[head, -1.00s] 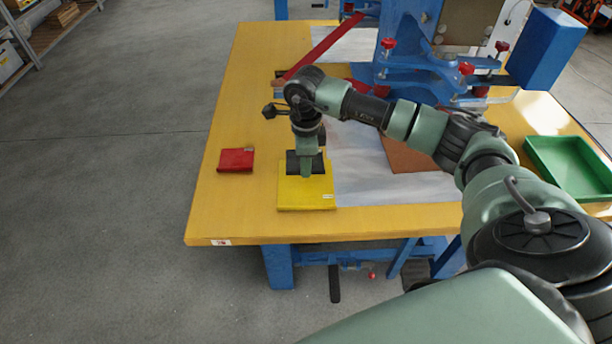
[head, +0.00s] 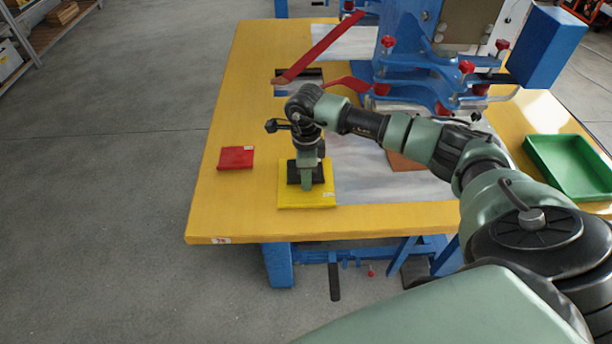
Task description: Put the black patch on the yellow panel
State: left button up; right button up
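The yellow panel (head: 288,198) lies flat near the front left of the table. The black patch (head: 292,174) is over the panel's middle and back part, with yellow showing around it. My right gripper (head: 306,186) points straight down at the patch, its green fingers in front of it and hiding part of it. The fingers appear shut on the patch, though the grip itself is partly hidden. I cannot tell whether the patch touches the panel or is just above it. My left gripper is not in view.
A red block (head: 236,157) lies left of the panel. A green tray (head: 570,168) stands at the right. A blue press with red knobs (head: 440,75) stands at the back, with a red bar (head: 320,48) slanting left. The table's front left is clear.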

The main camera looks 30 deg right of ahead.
jog(key=shift+r, duration=0.25)
notch_tip(320, 180, up, 12)
jog(key=b, duration=0.1)
jog(key=shift+d+f, duration=0.1)
dwell(0.4)
